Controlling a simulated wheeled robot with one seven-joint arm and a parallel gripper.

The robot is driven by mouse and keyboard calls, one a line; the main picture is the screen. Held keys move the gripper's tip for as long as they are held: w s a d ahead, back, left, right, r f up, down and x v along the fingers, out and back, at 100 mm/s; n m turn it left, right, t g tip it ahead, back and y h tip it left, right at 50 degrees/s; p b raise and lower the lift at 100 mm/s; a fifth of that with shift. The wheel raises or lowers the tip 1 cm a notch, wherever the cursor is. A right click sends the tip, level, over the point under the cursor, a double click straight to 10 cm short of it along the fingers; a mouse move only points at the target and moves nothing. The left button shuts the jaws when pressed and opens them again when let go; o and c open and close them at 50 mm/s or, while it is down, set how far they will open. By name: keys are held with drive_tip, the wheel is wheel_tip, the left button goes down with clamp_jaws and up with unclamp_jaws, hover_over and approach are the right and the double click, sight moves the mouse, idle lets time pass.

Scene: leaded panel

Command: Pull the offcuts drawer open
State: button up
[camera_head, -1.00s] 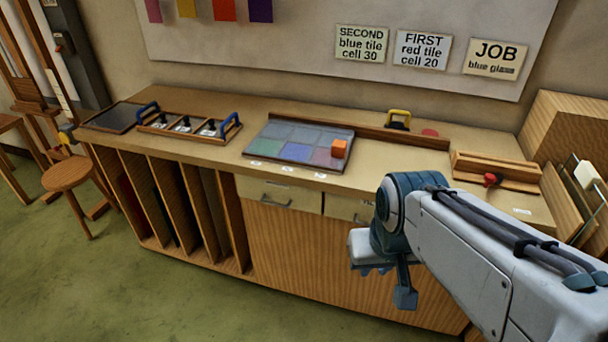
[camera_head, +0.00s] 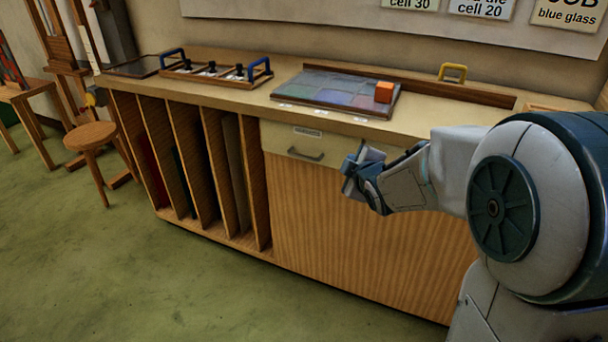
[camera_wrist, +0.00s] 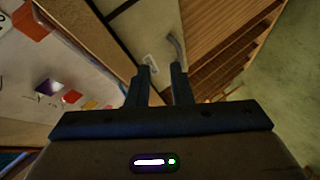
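A pale drawer front (camera_head: 275,139) with a grey bar handle (camera_head: 306,154) sits under the worktop, shut. The label (camera_head: 307,131) above its handle is too small to read, so I cannot tell whether it is the offcuts drawer. A second drawer front to its right is mostly hidden behind my gripper. My gripper (camera_head: 352,172) is just right of the handle and apart from it. In the wrist view my two fingers (camera_wrist: 160,70) are parted with nothing between them. The handle (camera_wrist: 177,46) shows just beyond the fingertips there, with the label (camera_wrist: 152,65) beside it.
Open upright slots (camera_head: 190,160) stand left of the drawer. A stool (camera_head: 91,137) is further left. The green floor in front is clear.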

sight(305, 158)
drive_tip(key=w+a+f+n+t+y+b, duration=0.1)
drive_tip(key=w+a+f+n+y+b, duration=0.35)
drive_tip(key=a+f+n, duration=0.2)
drive_tip(key=shift+m+h, duration=0.25)
drive_tip(key=shift+m, duration=0.2)
drive_tip(key=b+x, duration=0.2)
drive_tip(key=x, duration=1.1)
drive_tip(key=shift+r, duration=0.1)
clamp_jaws()
